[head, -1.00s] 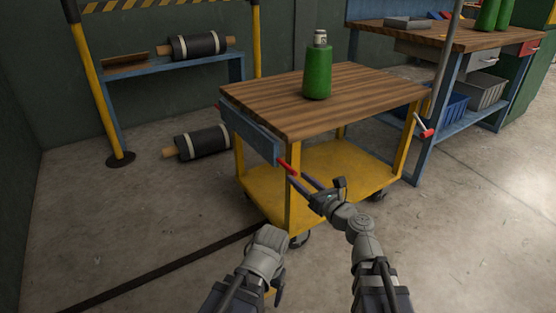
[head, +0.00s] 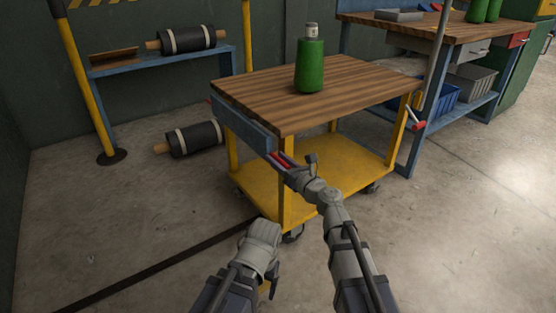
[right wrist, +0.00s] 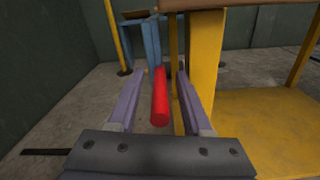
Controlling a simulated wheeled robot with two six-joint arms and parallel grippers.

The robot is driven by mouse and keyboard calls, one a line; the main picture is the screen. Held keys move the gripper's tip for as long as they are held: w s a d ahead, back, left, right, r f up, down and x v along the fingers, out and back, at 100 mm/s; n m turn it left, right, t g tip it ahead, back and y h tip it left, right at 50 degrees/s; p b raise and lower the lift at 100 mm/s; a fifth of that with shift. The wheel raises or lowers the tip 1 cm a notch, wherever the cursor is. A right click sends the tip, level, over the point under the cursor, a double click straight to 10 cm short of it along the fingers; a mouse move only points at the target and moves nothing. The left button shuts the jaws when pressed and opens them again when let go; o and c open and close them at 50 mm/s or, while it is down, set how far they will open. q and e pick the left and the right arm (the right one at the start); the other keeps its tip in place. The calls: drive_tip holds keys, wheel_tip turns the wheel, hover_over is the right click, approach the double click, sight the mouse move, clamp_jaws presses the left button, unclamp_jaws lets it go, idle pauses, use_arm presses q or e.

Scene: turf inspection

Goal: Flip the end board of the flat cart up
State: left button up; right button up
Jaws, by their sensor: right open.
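The flat cart has a brown wooden top (head: 310,85) and a yellow lower shelf (head: 345,165). Its blue end board (head: 240,122) hangs down along the cart's left end, below the top's edge. A red handle (head: 283,160) sticks out at the board's near end. My right gripper (head: 277,158) is open at this handle. In the right wrist view the red handle (right wrist: 160,100) lies between the two fingers, with gaps on both sides. My left gripper (head: 272,284) hangs low in front of the cart, away from the board; its fingers are too hidden to judge.
A green bottle-like object (head: 310,65) stands on the cart's top. A blue rack (head: 155,62) with a dark roller stands behind left, another roller (head: 195,139) on the floor. A workbench (head: 400,35) is at the right.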

drive_tip(key=shift+c, duration=0.2)
clamp_jaws()
idle(1.3)
